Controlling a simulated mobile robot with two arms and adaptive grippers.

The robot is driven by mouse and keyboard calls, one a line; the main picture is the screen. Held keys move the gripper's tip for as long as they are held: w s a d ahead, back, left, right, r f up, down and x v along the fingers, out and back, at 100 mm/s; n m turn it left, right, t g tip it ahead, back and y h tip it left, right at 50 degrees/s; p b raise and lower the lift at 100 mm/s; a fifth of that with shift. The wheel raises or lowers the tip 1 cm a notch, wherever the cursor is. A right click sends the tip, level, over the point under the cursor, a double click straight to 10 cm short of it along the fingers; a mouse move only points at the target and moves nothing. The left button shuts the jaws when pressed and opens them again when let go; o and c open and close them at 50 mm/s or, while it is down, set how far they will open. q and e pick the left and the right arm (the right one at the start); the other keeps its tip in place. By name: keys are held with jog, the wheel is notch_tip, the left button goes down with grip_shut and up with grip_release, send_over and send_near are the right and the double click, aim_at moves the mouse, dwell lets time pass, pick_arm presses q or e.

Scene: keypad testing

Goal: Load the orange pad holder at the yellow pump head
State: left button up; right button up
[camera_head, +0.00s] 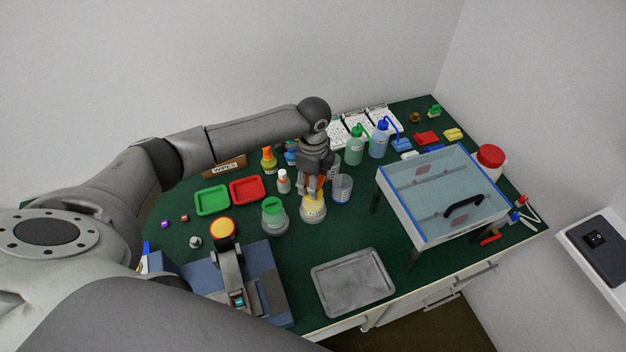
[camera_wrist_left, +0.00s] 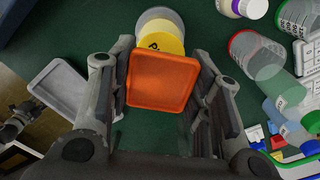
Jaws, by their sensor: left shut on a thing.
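My left gripper (camera_head: 312,194) is shut on the orange pad holder (camera_wrist_left: 162,82), a square tray-like piece that faces the left wrist camera between the fingers. In the head view the gripper largely hides the holder. The yellow pump head (camera_wrist_left: 163,40) shows just beyond the holder's top edge in the left wrist view, on a round pale base. In the head view the yellow pump head (camera_head: 314,207) stands directly under the gripper. I cannot tell whether the holder touches it. My right gripper is not in view.
A green-topped container (camera_head: 272,214) stands left of the pump head and a clear beaker (camera_head: 342,189) right of it. A glass-topped case (camera_head: 440,190) stands at right. A grey tray (camera_head: 352,282) lies in front. Red (camera_head: 247,190) and green (camera_head: 212,200) trays lie at left.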

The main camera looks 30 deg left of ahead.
pick_arm(q)
jog(key=shift+f+b, duration=0.35)
jog(key=shift+f, duration=0.55)
dwell(0.9)
notch_tip(320, 180, up, 7)
jog(key=p, duration=0.7)
jog(key=shift+r+p, duration=0.1)
jog(key=shift+p, duration=0.3)
dwell(0.5)
